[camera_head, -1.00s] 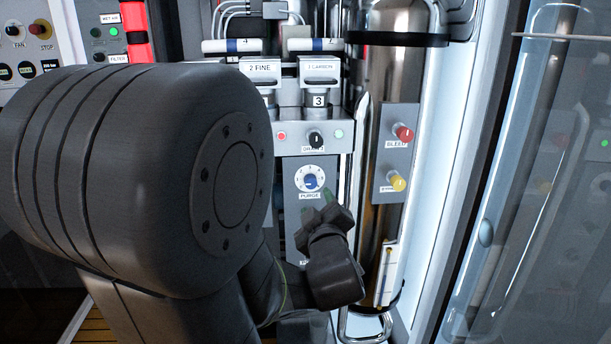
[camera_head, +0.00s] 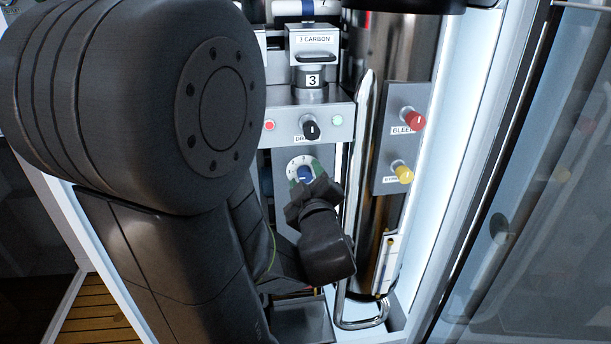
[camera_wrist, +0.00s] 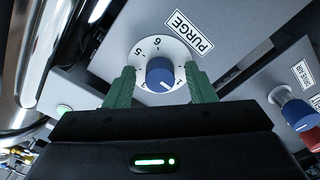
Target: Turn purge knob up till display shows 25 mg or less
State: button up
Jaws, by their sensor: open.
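The purge knob (camera_wrist: 159,71) is blue with a white pointer mark, on a round white numbered dial (camera_wrist: 160,55) under a PURGE label (camera_wrist: 188,32) in the wrist view. In the head view the knob (camera_head: 305,174) shows just above my gripper, partly hidden by it. My gripper (camera_wrist: 160,70) is open, its two green fingers on either side of the knob with a visible gap at each side. My gripper (camera_head: 304,172) also shows in the head view in front of the dial. I can make out no mg display in these frames.
To the right, a steel cylinder (camera_head: 383,60) stands beside a panel with a red bleed knob (camera_head: 412,120) and a yellow knob (camera_head: 403,174). A chrome rail (camera_head: 362,130) runs close by my gripper.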

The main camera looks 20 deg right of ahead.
jog(key=c, duration=1)
jog(key=m, duration=0.3)
jog(key=shift+m+b, duration=0.4)
jog(key=m, duration=0.4)
jog(key=shift+m, duration=0.4)
jog(key=o, duration=1)
